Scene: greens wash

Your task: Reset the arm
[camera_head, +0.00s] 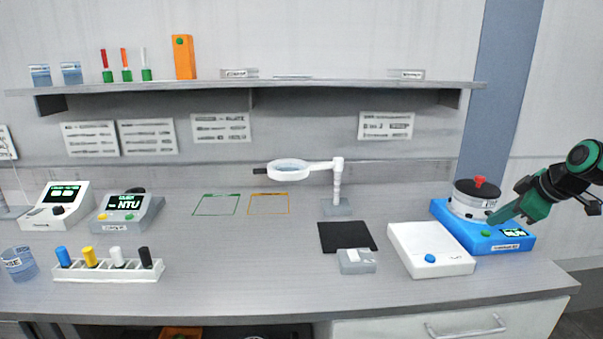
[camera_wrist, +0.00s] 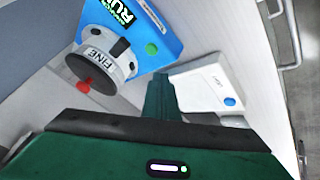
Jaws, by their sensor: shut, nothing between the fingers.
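My gripper (camera_head: 503,213) reaches in from the right edge in the head view, its green fingers shut and empty. Its tip shows in front of the blue device at the right end of the bench. In the wrist view my gripper's fingers (camera_wrist: 160,88) are together and point toward the gap between the blue device and the white box. I cannot tell whether the fingers touch the device.
The blue device (camera_head: 515,243) carries a grey pot with a red knob (camera_head: 479,181). A white box (camera_head: 430,262) with a blue button stands left of it. A magnifier (camera_head: 290,168), black mat (camera_head: 346,237) and small grey box (camera_head: 356,262) are farther left.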

